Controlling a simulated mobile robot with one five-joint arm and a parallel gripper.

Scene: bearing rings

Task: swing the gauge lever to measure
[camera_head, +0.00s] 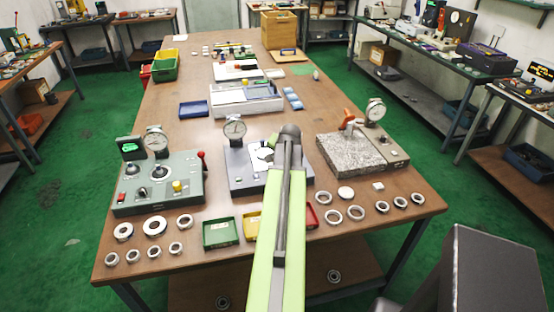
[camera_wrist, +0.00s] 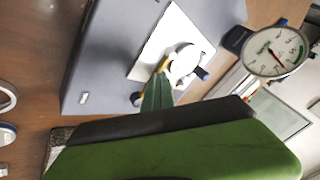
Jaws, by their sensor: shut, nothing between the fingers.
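The middle gauge station (camera_head: 238,182) is a grey block with a round dial (camera_head: 234,128). My arm hides its right part. In the wrist view its grey base (camera_wrist: 105,60) carries a white plate (camera_wrist: 187,30), with a pale ring (camera_wrist: 184,62) on it and the dial (camera_wrist: 275,50) to the right. My gripper (camera_wrist: 160,80) is shut and empty, its green fingertips close beside the ring and a small yellow part. I cannot tell whether they touch, or clearly make out this station's lever. My gripper's fingers are hidden in the head view.
A green-grey station (camera_head: 160,183) with a red-knobbed lever stands left, a granite station (camera_head: 350,155) with an orange lever right. Several loose rings (camera_head: 154,226) and a green tray (camera_head: 221,232) lie along the front edge. A white unit (camera_head: 232,101) stands behind.

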